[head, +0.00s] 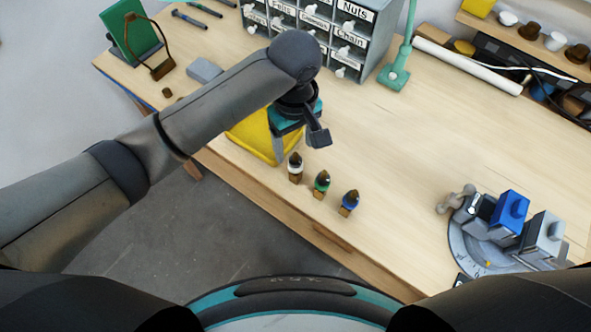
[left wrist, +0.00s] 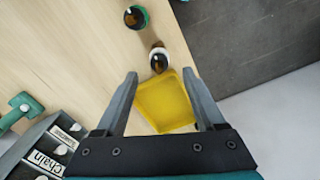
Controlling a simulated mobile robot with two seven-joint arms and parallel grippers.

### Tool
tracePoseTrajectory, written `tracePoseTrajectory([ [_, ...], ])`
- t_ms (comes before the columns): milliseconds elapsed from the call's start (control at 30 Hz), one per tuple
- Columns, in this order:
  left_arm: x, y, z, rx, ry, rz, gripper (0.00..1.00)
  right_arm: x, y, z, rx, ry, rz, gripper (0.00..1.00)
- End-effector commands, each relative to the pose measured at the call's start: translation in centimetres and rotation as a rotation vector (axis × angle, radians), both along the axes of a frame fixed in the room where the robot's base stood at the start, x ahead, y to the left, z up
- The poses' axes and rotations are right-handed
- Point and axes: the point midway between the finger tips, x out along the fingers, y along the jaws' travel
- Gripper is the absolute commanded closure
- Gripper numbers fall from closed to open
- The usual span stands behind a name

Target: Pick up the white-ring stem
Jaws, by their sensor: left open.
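The white-ring stem (head: 295,169) stands near the table's front edge, a dark bulb-shaped top above a white ring and a brown base. It also shows in the left wrist view (left wrist: 159,60), just beyond the fingertips and roughly centred between them. My left gripper (head: 299,150) is open and empty, close behind and above this stem. In the left wrist view its two fingers (left wrist: 160,75) are spread wide. I cannot tell the exact height gap. My right gripper is not in view.
A green-ring stem (head: 321,183) and a blue-ring stem (head: 349,203) stand in a row to the right. A labelled drawer cabinet (head: 365,35) stands behind. A round-based fixture (head: 470,247) is at right. The middle table is clear.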

Motion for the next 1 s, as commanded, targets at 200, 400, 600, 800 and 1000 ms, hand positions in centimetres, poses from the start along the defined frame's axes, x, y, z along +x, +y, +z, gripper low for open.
tracePoseTrajectory([
  [200,0.0,0.1,-4.4,0.003,0.002,-0.001,0.29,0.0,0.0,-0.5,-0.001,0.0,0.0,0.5],
  [400,0.0,0.0,-5.9,-0.001,-0.002,-0.002,0.29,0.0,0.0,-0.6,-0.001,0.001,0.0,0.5],
  [600,-0.2,0.0,-8.3,0.002,0.0,-0.002,0.29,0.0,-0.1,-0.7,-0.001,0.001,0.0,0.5],
  [800,-0.2,-0.1,-10.7,-0.001,-0.002,-0.002,0.29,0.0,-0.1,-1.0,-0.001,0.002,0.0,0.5],
  [1000,-0.2,-0.1,-11.0,-0.002,-0.003,-0.003,0.29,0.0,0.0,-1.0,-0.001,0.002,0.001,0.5],
])
